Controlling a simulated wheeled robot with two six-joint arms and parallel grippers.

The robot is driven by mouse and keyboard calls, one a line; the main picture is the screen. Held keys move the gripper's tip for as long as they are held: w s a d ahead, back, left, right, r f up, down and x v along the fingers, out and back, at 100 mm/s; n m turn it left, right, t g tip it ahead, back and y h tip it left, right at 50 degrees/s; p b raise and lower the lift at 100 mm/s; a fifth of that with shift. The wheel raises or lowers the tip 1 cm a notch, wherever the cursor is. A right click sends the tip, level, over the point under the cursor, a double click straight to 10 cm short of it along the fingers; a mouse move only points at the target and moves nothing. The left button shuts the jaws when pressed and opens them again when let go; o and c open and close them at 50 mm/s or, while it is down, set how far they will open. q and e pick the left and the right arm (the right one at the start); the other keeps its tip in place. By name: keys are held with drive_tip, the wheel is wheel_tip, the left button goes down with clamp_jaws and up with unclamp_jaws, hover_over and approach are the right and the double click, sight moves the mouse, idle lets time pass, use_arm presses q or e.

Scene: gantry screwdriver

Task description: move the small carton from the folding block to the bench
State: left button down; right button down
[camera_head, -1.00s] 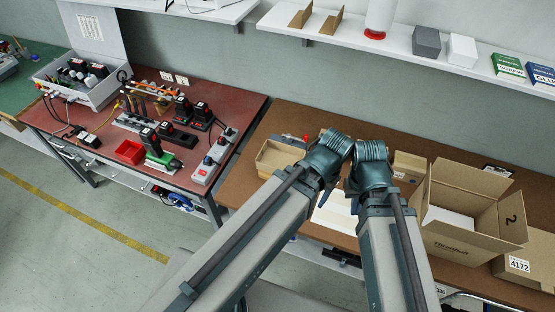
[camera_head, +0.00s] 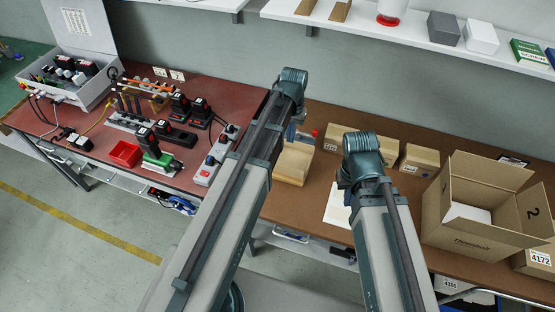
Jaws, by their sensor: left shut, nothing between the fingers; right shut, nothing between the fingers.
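A pale brown block-like piece, which looks like the folding block (camera_head: 292,163), stands at the left end of the brown bench (camera_head: 325,172). My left arm partly covers it, and I cannot tell whether a carton rests on it. Small closed cartons stand along the back of the bench: one at the right (camera_head: 420,160), one in the middle (camera_head: 388,150) and one at the left (camera_head: 336,136). A blue-grey bit of my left gripper (camera_head: 293,131) shows below the raised arm joint, above the block, shut and empty. My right gripper is hidden behind its arm.
A large open carton (camera_head: 470,238) stands at the right of the bench, with a flat carton (camera_head: 537,262) beside it. A white sheet (camera_head: 337,207) lies at the front. A red tool table (camera_head: 95,172) is at the left. A shelf (camera_head: 400,42) overhangs the back.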

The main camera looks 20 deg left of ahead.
sight(288, 161)
use_arm(q)
drive_tip(key=shift+w+a+f, duration=0.1)
drive_tip(key=shift+w+a, duration=0.05)
drive_tip(key=shift+a, duration=0.05)
wheel_tip(288, 161, down, 11)
drive_tip(key=b, duration=1)
drive_tip(key=shift+r+b, duration=0.2)
drive_tip(key=shift+b, duration=0.1)
drive_tip(key=s, duration=0.3)
drive_tip(key=shift+a+r+p, duration=0.1)
drive_tip(key=shift+r+p, duration=0.25)
drive_tip(key=shift+r, duration=0.05)
drive_tip(key=shift+s, duration=0.5)
